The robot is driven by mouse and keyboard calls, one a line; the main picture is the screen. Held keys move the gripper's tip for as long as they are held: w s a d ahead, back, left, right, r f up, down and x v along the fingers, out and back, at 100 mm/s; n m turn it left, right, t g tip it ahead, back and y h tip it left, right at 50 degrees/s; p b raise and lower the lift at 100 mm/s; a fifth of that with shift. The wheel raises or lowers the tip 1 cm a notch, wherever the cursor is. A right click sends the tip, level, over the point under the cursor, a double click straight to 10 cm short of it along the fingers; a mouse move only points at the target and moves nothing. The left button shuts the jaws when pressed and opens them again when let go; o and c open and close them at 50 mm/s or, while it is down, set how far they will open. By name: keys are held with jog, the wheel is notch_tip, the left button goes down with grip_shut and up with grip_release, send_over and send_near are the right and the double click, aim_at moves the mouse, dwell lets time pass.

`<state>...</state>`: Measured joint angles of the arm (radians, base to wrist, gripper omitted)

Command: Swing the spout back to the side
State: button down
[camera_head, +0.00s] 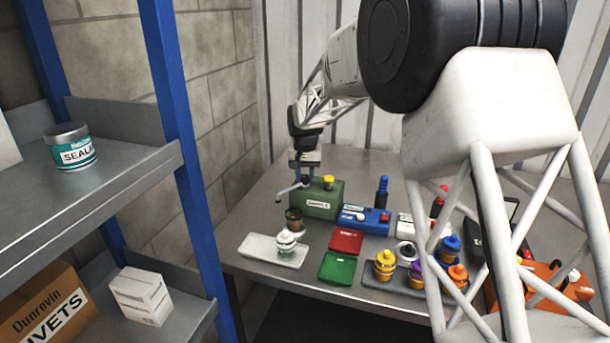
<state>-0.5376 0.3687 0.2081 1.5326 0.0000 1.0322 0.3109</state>
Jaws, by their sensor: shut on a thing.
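A green block-shaped unit (323,200) with a yellow cap (328,181) and a white label stands toward the back left of the metal table. A thin grey spout (289,190) shows at its left end, reaching left with its tip turned down. My gripper (304,175) points down at the spout's right part and is shut on it. The exact contact between fingers and spout is too small to see. A small brown jar (294,220) stands below and in front of the spout, apart from it.
A white tray (262,250) with a white stacked piece (286,241) lies in front. Red (346,241) and green (337,268) pads, a blue unit (365,222) and a dark tray with colored caps (365,279) are right. Shelving (187,170) stands left. My arm hides part of the table.

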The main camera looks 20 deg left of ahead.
jog(key=m, duration=0.6)
jog(key=shift+r, duration=0.1)
jog(key=m, duration=0.5)
jog(key=shift+m, duration=0.3)
jog(key=c, duration=0.8)
grip_release()
jog(key=shift+r, duration=3.85)
jog(key=shift+d, duration=0.1)
